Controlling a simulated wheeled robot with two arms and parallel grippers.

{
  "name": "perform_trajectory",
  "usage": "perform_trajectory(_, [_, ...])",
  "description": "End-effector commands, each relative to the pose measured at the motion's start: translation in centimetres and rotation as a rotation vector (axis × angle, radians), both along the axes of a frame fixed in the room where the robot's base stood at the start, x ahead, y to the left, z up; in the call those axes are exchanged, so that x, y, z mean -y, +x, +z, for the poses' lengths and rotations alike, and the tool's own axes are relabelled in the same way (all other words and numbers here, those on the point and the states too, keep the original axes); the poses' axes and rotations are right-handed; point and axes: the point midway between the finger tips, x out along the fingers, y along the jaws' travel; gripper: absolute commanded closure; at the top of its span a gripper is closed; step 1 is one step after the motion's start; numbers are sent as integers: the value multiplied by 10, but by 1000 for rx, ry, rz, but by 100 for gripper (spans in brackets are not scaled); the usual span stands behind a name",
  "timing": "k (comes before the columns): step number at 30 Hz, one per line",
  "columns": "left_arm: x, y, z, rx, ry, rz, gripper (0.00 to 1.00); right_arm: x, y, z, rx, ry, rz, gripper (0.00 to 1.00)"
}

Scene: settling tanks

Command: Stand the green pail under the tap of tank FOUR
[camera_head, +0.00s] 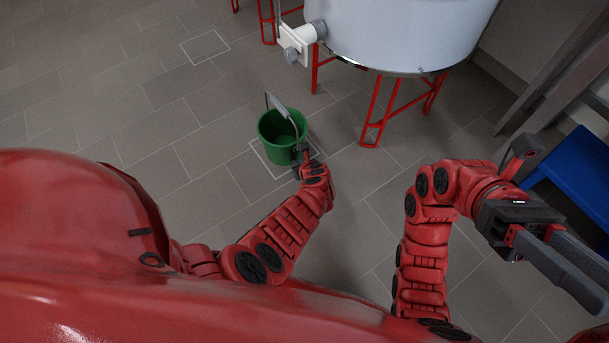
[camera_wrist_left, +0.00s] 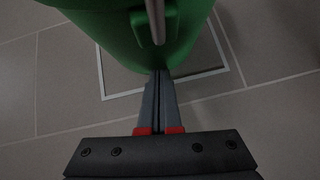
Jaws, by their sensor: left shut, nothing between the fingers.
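The green pail (camera_head: 273,127) stands upright on the tiled floor, its bottom within a pale square outline (camera_head: 254,154). Its wire handle with a grey grip (camera_head: 279,102) is raised. The white tap (camera_head: 297,45) juts from a pale tank (camera_head: 400,30) on red legs. The pail appears roughly below the tap; no tank number is readable. My left gripper (camera_head: 302,153) is shut and empty beside the pail; in the left wrist view its fingertips (camera_wrist_left: 160,74) point at the pail's wall (camera_wrist_left: 115,25), close to it.
A second pale outline (camera_head: 205,47) lies on the floor at upper left. Red tank legs (camera_head: 372,125) stand right of the pail. A blue step or platform (camera_head: 580,170) and grey posts (camera_head: 545,95) are at the right. The floor left of the pail is clear.

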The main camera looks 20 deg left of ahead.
Motion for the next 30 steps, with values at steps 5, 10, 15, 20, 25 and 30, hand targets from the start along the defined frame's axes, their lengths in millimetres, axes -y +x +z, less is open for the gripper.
perform_trajectory(5, [-8,8,-1,-2,-3,2,100,5,-6,-1,37,21,20,60])
perform_trajectory(10, [-9,8,-1,-4,-3,1,100,6,-7,-1,42,24,23,60])
perform_trajectory(15, [-9,8,-1,-2,-3,1,100,6,-7,-1,42,24,23,60])
perform_trajectory(20, [-8,7,0,-3,-3,0,100,3,-4,0,24,14,13,60])
perform_trajectory(25, [-6,0,2,-2,-3,1,100,-12,17,0,-106,-55,-46,60])
perform_trajectory(30, [-5,-15,2,-6,-1,4,100,-36,56,-16,-330,-187,-140,60])
